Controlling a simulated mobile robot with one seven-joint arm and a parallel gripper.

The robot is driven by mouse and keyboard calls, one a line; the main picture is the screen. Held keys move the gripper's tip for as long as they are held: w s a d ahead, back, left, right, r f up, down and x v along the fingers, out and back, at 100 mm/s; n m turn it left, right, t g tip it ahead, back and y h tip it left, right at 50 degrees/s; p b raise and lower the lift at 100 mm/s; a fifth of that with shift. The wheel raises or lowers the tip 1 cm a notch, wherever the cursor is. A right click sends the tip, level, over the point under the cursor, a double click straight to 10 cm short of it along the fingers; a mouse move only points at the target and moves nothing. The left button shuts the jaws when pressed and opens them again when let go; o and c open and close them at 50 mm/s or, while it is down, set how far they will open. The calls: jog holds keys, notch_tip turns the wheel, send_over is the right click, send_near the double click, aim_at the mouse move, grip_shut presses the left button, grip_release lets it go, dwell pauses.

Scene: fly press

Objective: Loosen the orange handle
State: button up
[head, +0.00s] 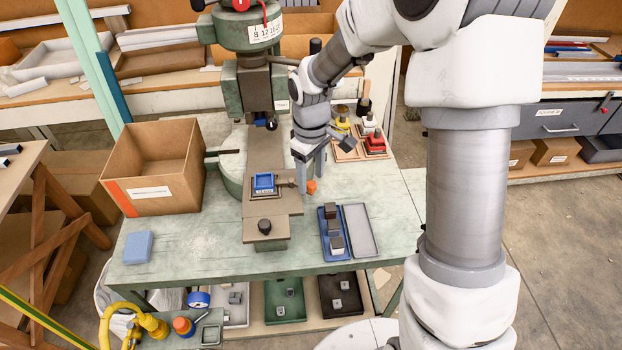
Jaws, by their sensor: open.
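The orange handle (311,187) is small and sits at the right side of the fixture (272,207) on the press bed. A short grey rod seems to lead from the fixture towards it. A blue piece (263,182) sits in the fixture, left of the handle. My gripper (311,178) points down with its fingers apart, just above and around the handle's place. The left finger partly covers the space between handle and fixture. I cannot tell whether either finger touches the handle.
The green fly press (248,90) stands behind, its ram above the bed. A cardboard box (152,168) is at left and a blue pad (138,247) at front left. A blue tray (326,256) with grey blocks and its grey lid (360,231) lie at front right. Red and yellow items (375,143) stand behind right.

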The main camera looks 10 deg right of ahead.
jog(key=shift+f, duration=0.65)
grip_shut()
dwell(1.0)
